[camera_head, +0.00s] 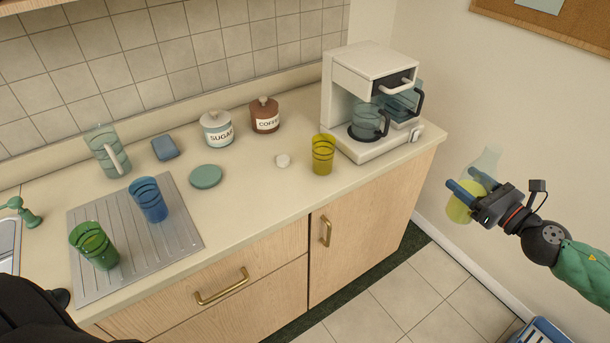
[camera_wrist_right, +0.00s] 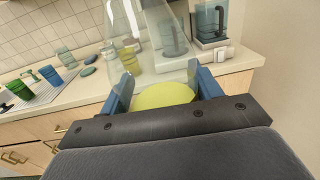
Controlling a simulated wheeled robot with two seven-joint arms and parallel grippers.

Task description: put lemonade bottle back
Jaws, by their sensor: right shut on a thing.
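The lemonade bottle is clear glass with yellow liquid in its lower part (camera_head: 459,209). My right gripper (camera_head: 468,190) is shut on it and holds it in the air to the right of the counter, above the floor. The bottle looks a little tilted in the head view. In the right wrist view the clear neck rises between the blue fingers, with the yellow liquid (camera_wrist_right: 163,95) low between them. My left gripper does not show; a dark part at the bottom left of the head view is too unclear to name.
The counter (camera_head: 250,205) carries a coffee machine (camera_head: 365,145), a yellow glass (camera_head: 323,155), sugar (camera_head: 217,130) and coffee (camera_head: 265,118) jars, a pitcher (camera_head: 103,150), and blue (camera_head: 149,200) and green (camera_head: 93,245) glasses on a drainer (camera_head: 165,245). A blue crate (camera_head: 540,332) stands on the floor at bottom right.

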